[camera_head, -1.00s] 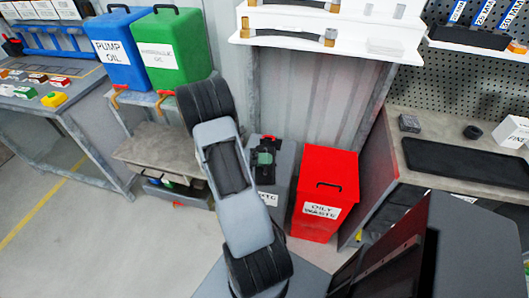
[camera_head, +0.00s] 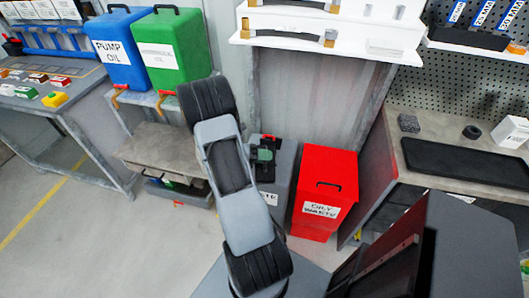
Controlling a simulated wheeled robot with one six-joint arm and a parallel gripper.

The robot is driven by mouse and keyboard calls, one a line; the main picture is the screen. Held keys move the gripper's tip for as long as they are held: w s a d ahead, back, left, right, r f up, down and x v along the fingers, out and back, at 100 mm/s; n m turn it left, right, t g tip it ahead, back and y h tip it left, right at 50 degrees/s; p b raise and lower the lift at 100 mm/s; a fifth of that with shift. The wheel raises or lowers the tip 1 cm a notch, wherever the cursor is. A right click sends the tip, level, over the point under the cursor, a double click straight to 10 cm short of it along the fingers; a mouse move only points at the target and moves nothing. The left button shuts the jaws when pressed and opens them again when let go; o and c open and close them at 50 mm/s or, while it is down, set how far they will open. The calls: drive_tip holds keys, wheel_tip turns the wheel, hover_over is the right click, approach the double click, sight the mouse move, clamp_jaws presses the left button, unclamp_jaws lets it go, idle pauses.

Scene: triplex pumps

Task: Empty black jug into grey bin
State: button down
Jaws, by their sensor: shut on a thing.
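The grey bin (camera_head: 284,182) stands on the floor in the middle, left of the red bin, with part of a white label showing. My grey and black arm crosses in front of it and hides its left side. A small dark shape with a green part and a red tip shows at the bin's top, just right of my arm. It seems to be my gripper (camera_head: 264,158) shut on the black jug (camera_head: 265,174), over the bin. Jaws and jug are too small and dark to tell apart clearly. The jug's tilt and contents cannot be seen.
A red oily waste bin (camera_head: 325,190) stands close on the right. Blue (camera_head: 122,55) and green (camera_head: 172,50) oil containers stand on a rack (camera_head: 150,148) at left. A white shelf (camera_head: 330,38) is above, a workbench (camera_head: 450,160) at right. Floor at lower left is clear.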

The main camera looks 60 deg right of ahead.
sight(265, 145)
drive_tip(key=shift+w+d+r+n+p, duration=0.2)
drive_tip(key=shift+d+r+n+p, duration=0.1)
drive_tip(key=shift+r, duration=0.1)
idle(0.8)
drive_tip(key=shift+w+d+r+n+y+p, duration=0.15)
drive_tip(key=shift+w+d+r+n+p, duration=0.2)
drive_tip(key=shift+d+p, duration=0.35)
drive_tip(key=shift+w+d+r+n+y+p, duration=0.2)
drive_tip(key=shift+w+d+p, duration=0.25)
drive_tip(key=shift+p, duration=0.45)
idle(1.4)
drive_tip(key=shift+w+d+r+n+p, duration=0.3)
drive_tip(key=shift+d+r+n+p, duration=0.25)
drive_tip(key=shift+p, duration=0.5)
idle(0.7)
drive_tip(key=shift+d+f, duration=0.1)
drive_tip(key=shift+f, duration=0.1)
drive_tip(key=a+f+b, duration=0.1)
drive_tip(key=b, duration=0.1)
drive_tip(key=s+a+f+m+b, duration=0.1)
drive_tip(key=b, duration=0.1)
drive_tip(key=shift+f, duration=0.15)
drive_tip(key=shift+s+a+f+m+b, duration=0.15)
drive_tip(key=shift+s+a+m+b, duration=0.3)
drive_tip(key=shift+a+b, duration=0.15)
drive_tip(key=shift+s+a+f+m+b, duration=0.15)
drive_tip(key=shift+s+a+m+b, duration=0.25)
drive_tip(key=shift+a+b, duration=0.2)
drive_tip(key=shift+m, duration=0.25)
